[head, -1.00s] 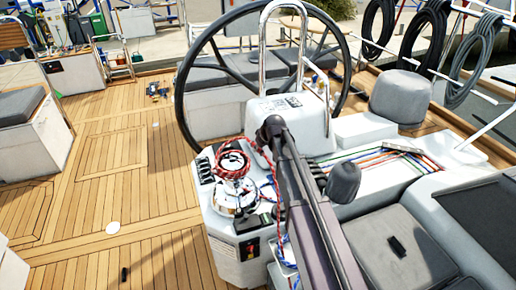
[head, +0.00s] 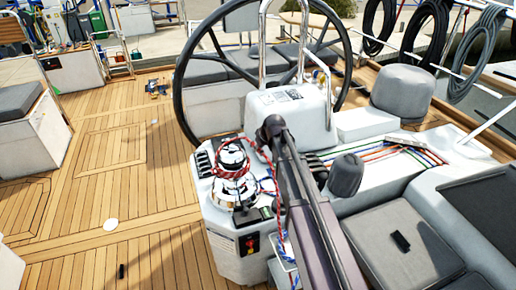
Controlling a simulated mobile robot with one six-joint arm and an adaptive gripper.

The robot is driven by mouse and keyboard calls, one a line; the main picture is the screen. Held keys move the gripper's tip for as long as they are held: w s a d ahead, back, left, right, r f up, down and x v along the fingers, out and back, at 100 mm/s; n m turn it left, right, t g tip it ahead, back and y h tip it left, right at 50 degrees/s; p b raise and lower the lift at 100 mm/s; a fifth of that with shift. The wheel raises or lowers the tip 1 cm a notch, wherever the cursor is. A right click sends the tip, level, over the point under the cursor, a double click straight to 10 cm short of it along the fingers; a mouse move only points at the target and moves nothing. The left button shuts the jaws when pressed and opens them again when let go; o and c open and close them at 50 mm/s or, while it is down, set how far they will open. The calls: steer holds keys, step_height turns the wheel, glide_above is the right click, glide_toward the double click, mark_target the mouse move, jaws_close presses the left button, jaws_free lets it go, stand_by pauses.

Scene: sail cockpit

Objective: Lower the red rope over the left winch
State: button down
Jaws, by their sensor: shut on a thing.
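The red rope (head: 233,173) is wound in a coil around the left winch (head: 232,190), a chrome drum on the white console. The coil sits around the upper part of the drum, with the shiny winch top showing above it. A thin red strand leads right from the coil towards my gripper (head: 268,130). My gripper is at the dark end of my arm, to the upper right of the winch and apart from it. It is shut on the red rope; the arm's end largely hides the grip itself.
A black steering wheel (head: 180,95) and chrome rail stand behind the winch. A second, covered winch (head: 345,174) and coloured ropes (head: 385,153) lie to the right. A small black box (head: 400,241) lies on the grey seat. The wooden deck (head: 110,185) at left is mostly clear.

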steer(key=shift+f, duration=0.1)
step_height(320, 180, down, 8)
steer(key=b, duration=0.8)
stand_by(0.6)
steer(key=shift+f, duration=0.1)
stand_by(0.7)
steer(key=shift+s, duration=0.1)
